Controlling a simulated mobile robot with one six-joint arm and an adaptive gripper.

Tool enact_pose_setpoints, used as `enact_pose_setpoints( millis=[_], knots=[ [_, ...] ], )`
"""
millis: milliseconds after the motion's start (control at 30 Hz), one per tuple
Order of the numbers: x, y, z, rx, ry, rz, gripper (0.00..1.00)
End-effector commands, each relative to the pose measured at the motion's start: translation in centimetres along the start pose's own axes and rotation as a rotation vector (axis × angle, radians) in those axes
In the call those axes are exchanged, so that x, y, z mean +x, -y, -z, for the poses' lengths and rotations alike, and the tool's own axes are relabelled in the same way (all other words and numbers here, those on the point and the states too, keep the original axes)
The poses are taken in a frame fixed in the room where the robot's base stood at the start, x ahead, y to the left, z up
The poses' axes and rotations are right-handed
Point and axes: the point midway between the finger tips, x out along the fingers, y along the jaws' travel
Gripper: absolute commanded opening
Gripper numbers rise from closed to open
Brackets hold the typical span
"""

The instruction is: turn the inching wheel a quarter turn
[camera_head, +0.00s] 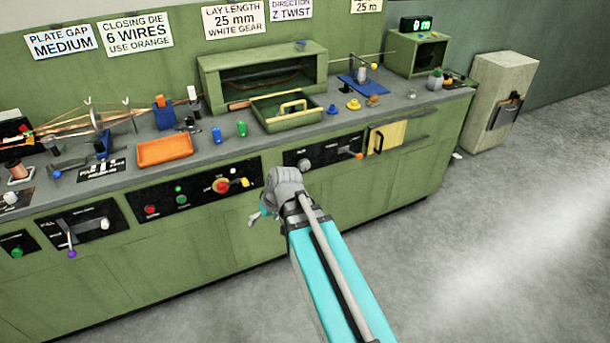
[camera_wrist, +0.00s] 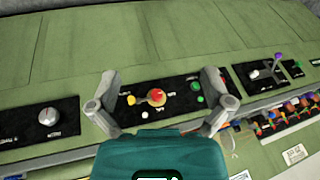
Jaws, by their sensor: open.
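I cannot make out which control is the inching wheel, as the small panel labels are too blurred. A round silver knob (camera_head: 303,163) sits on the black panel right of my arm, and what looks like the same knob shows at the left of the wrist view (camera_wrist: 48,116). My gripper (camera_head: 268,205) is in front of the cabinet face, partly hidden by its own wrist in the head view. In the wrist view my gripper (camera_wrist: 158,96) is open and empty. Between its fingers shows the black panel with a red knob on yellow (camera_wrist: 156,97), apart from them.
An orange-ended lever (camera_head: 358,155) sticks out right of the silver knob. A purple-ended lever (camera_head: 72,253) stands out at the left. The bench top holds an orange tray (camera_head: 165,151) and a green tray (camera_head: 288,124). The floor (camera_head: 480,250) at right is clear.

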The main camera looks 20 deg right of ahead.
Motion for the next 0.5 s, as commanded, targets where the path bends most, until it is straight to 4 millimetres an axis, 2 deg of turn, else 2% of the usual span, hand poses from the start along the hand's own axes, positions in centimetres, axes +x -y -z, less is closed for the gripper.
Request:
enact_pose_setpoints(
  millis=[33, 100, 367, 500],
  knots=[
    [1.9, -1.0, 0.6, -0.011, -0.041, 0.024, 1.0],
    [2.9, -1.7, 1.6, -0.032, -0.103, 0.057, 1.0],
    [5.8, -5.1, 5.4, -0.09, -0.348, 0.14, 1.0],
    [6.8, -7.5, 7.3, -0.106, -0.487, 0.157, 1.0]
  ],
)
